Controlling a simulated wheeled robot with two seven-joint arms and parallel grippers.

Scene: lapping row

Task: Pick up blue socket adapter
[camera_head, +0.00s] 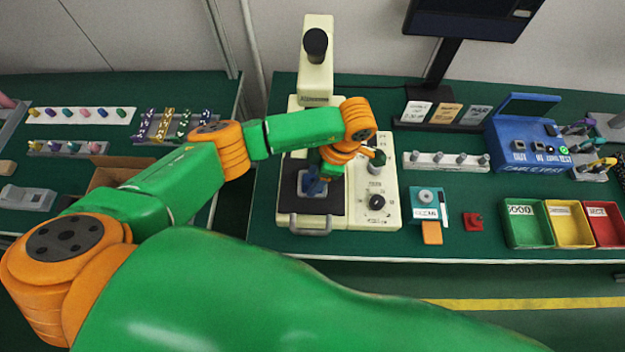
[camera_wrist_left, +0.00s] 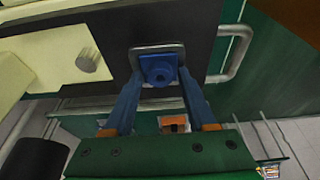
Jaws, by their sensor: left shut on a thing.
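The blue socket adapter (camera_wrist_left: 160,72) sits in a metal-edged square opening (camera_wrist_left: 136,50) of the dark plate on the cream machine. My left gripper (camera_wrist_left: 158,84) is shut on the adapter, with a blue finger at each side of it. In the head view my left gripper (camera_head: 313,184) reaches down over the same opening, and the adapter is hard to make out against its blue fingers. I cannot tell whether the adapter is lifted off its seat. My right gripper is not in view.
The cream machine (camera_head: 385,210) has a black knob and a front handle (camera_head: 310,228). A teal device (camera_head: 427,205), a red block (camera_head: 473,223) and green (camera_head: 510,228), yellow and red bins stand to the right. A blue test case (camera_head: 530,150) is behind.

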